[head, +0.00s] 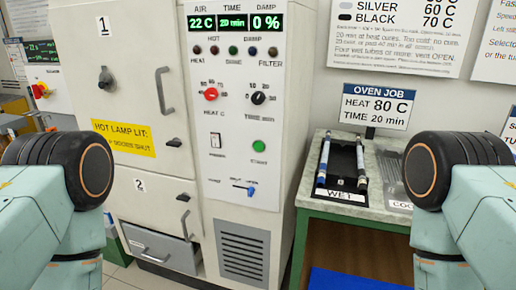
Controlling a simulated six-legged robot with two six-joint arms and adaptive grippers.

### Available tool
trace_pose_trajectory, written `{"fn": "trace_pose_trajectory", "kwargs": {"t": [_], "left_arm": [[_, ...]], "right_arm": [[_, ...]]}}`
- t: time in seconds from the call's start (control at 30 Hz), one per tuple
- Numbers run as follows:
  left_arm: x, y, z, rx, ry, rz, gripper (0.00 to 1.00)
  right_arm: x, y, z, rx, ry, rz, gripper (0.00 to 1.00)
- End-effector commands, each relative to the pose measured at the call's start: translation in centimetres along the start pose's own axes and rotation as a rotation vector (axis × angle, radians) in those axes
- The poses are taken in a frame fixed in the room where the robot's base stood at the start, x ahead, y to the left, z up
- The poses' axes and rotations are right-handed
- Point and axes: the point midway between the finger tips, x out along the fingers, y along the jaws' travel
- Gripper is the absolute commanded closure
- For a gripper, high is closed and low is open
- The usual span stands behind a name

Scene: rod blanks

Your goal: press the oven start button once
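The oven (190,215) is a tall cream cabinet left of centre in the head view. Its green start button (259,146) is on the right side of the front panel, with nothing in front of it. Above are a red heat knob (210,94) and a black time knob (258,98). A switch (215,141) is to the button's left, and a blue-handled slider (250,189) is below. The display (235,22) reads 22 C, 20 min and 0 %. My arm links show at both sides, but neither gripper is in view.
A bench (302,190) right of the oven holds a dark tray (345,150) with rods, labelled WET. An OVEN JOB card (375,107) reads 80 C and 20 min. Two closed oven doors (130,100) (150,205) have handles; a lower drawer (160,245) appears slightly out.

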Motion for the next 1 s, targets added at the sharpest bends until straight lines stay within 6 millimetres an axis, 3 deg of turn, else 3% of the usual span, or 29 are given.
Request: {"fn": "trace_pose_trajectory", "kwargs": {"t": [0.2, 1.0], "left_arm": [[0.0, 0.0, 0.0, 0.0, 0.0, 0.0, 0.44], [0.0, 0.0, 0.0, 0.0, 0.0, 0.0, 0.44]], "right_arm": [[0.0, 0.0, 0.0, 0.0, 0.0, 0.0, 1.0], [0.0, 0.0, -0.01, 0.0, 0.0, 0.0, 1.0]]}}
